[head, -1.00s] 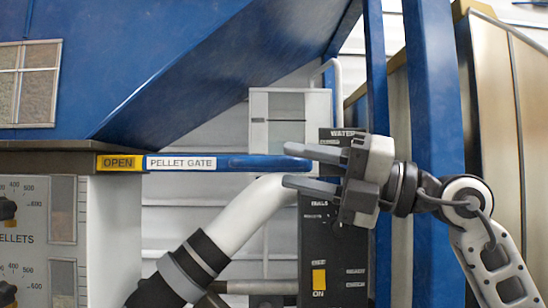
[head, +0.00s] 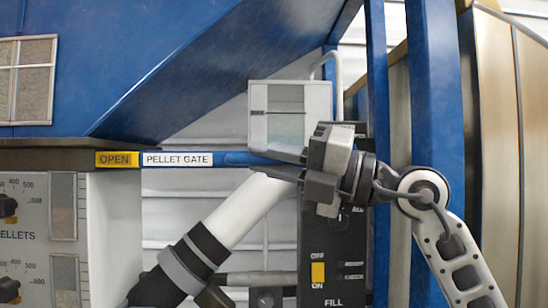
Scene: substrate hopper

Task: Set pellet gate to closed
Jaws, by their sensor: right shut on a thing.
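The pellet gate (head: 232,159) is a flat blue bar running level below the blue hopper. A white "PELLET GATE" label (head: 178,159) and a yellow "OPEN" label (head: 117,159) show at its left. My right gripper (head: 292,165) is shut on the bar's right end, with one finger above and one below. The fingers and gripper body hide the end of the bar. My left gripper is not in view.
A white pipe (head: 245,212) with black collars slants up to just below the gripper. A black control panel (head: 325,245) stands below and behind it. A light grey box (head: 290,98) is above. Blue posts (head: 434,110) stand to the right.

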